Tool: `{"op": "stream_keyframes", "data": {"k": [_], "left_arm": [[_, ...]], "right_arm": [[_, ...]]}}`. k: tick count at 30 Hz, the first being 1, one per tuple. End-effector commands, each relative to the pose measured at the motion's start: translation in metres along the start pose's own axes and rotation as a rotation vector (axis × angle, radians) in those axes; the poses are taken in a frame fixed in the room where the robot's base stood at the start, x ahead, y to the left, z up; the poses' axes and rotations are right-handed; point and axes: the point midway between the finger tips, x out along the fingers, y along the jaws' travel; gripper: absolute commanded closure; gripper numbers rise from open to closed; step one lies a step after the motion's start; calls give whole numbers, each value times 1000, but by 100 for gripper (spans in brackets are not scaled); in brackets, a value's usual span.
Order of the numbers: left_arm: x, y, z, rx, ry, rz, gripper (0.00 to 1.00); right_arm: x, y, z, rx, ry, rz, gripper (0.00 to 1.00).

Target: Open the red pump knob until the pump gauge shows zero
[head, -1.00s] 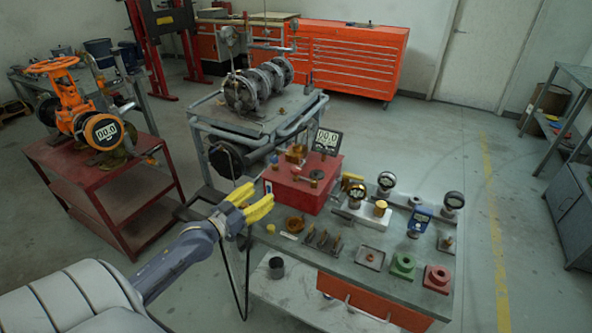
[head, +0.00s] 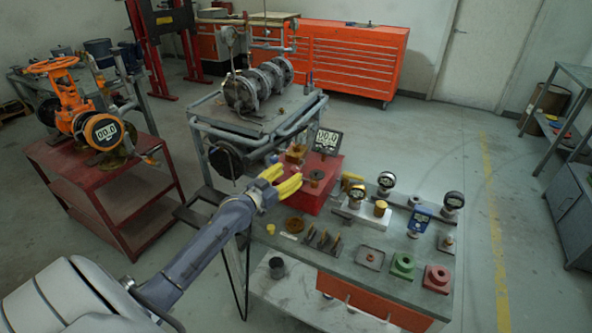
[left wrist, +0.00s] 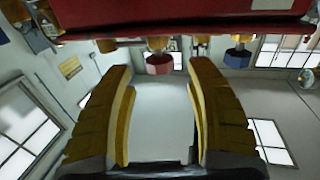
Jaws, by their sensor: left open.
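The red pump box (head: 314,202) sits at the back left of the grey bench. Its gauge (head: 326,140) stands behind it and seems to read 00.0, though the digits are small. My left gripper (head: 286,176) has open yellow fingers, empty, at the left side of the box. In the left wrist view, the red knob (left wrist: 159,65) shows beyond and between the open fingertips, apparently untouched. A blue knob (left wrist: 238,58) is right of it, outside the fingers. Both are below the red box edge (left wrist: 200,22). The knobs are hidden in the head view. My right gripper is not in view.
Gauges (head: 386,181), a blue meter (head: 419,220) and green (head: 402,265) and red (head: 437,278) blocks stand on the bench. An orange gate valve (head: 68,98) stands on a red cart (head: 100,210) at left. A pipe assembly table (head: 290,118) is behind.

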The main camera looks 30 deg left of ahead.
Motion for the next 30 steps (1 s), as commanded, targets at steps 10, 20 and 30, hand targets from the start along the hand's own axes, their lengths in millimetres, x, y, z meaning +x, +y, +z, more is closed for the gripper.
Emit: {"op": "stream_keyframes", "data": {"k": [10,20,30], "left_arm": [[35,0,0,0,0,0,45],[42,0,0,0,0,1,45],[42,0,0,0,0,0,61]], "right_arm": [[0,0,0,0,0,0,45],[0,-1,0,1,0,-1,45],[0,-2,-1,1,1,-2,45]]}}
